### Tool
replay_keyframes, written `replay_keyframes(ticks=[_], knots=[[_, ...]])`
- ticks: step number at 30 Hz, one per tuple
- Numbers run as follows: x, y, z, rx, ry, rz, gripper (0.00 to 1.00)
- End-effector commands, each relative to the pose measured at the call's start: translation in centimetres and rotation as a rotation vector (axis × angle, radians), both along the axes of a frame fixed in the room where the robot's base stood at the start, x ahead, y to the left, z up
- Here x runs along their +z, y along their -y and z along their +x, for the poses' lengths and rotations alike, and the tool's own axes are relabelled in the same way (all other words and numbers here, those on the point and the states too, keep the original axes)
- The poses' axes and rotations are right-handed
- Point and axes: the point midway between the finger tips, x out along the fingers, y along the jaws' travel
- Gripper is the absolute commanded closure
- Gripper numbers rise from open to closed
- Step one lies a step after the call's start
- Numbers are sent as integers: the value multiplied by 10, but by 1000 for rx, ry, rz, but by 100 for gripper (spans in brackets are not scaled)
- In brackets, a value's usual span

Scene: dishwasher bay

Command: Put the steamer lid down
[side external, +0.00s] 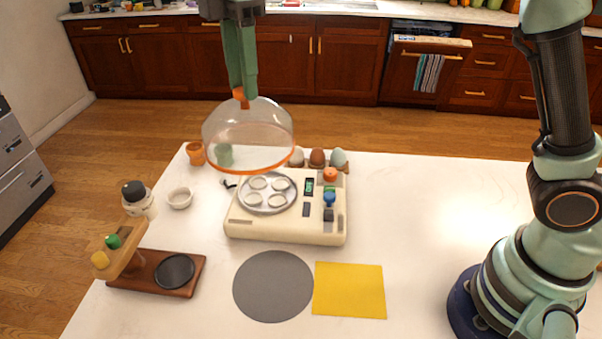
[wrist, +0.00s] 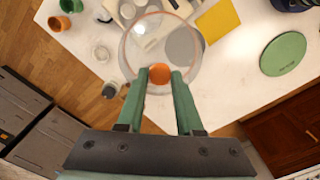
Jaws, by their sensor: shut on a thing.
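The steamer lid (side external: 248,135) is a clear dome with an orange rim and an orange knob. My gripper (side external: 240,92) is shut on the knob and holds the lid in the air above the back of the cream egg steamer (side external: 285,228). In the wrist view the orange knob (wrist: 159,74) sits between the tips of my gripper (wrist: 159,78), with the clear lid (wrist: 133,45) beyond it. The steamer's round tray (side external: 267,192) with several shallow cups is uncovered. A round grey mat (side external: 273,286) lies bare in front of the steamer.
A yellow cloth (side external: 349,290) lies right of the grey mat. A wooden stand (side external: 155,272), a jar (side external: 138,200), a small white bowl (side external: 180,198) and an orange cup (side external: 195,153) are at left. Eggs (side external: 317,158) stand behind the steamer.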

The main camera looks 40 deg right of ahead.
Motion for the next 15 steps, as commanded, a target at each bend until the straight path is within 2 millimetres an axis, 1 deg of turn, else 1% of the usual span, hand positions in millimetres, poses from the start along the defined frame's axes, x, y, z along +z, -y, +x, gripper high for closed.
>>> replay_keyframes(ticks=[1,6,10,12,15], knots=[[-3,-10,-16,7,0,0,100],[-16,-30,-57,5,1,1,100],[-25,-38,-80,2,2,2,100],[-29,-40,-89,1,2,2,100],[-33,-42,-96,0,2,2,100]])
